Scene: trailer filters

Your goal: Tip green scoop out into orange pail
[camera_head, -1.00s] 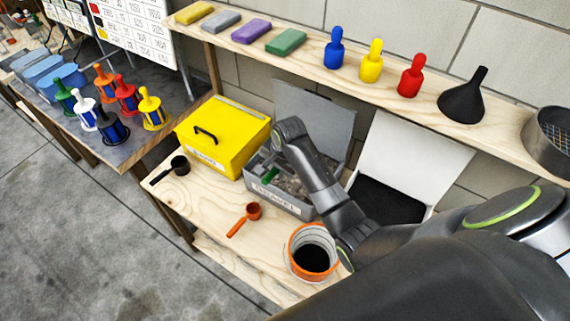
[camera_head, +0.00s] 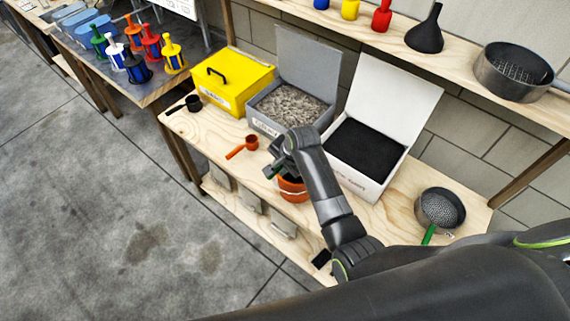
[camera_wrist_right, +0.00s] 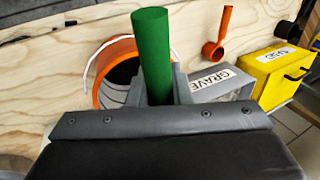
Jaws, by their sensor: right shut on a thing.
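My right gripper (camera_head: 280,165) is shut on the green scoop (camera_head: 269,173), which it holds over or just beside the orange pail (camera_head: 292,191). In the right wrist view the scoop's green handle (camera_wrist_right: 152,50) stands up between the fingers of the right gripper (camera_wrist_right: 158,88). The scoop's bowl and anything in it are hidden. The pail (camera_wrist_right: 100,82) shows beside the handle there, with an orange rim and white bail. In the head view my arm covers much of the pail. My left gripper is not in view.
Behind the pail stand the grey gravel box (camera_head: 262,123), an open white box of black material (camera_head: 338,172) and a yellow lidded box (camera_head: 223,97). An orange scoop (camera_head: 249,143) and black scoop (camera_head: 193,102) lie left.

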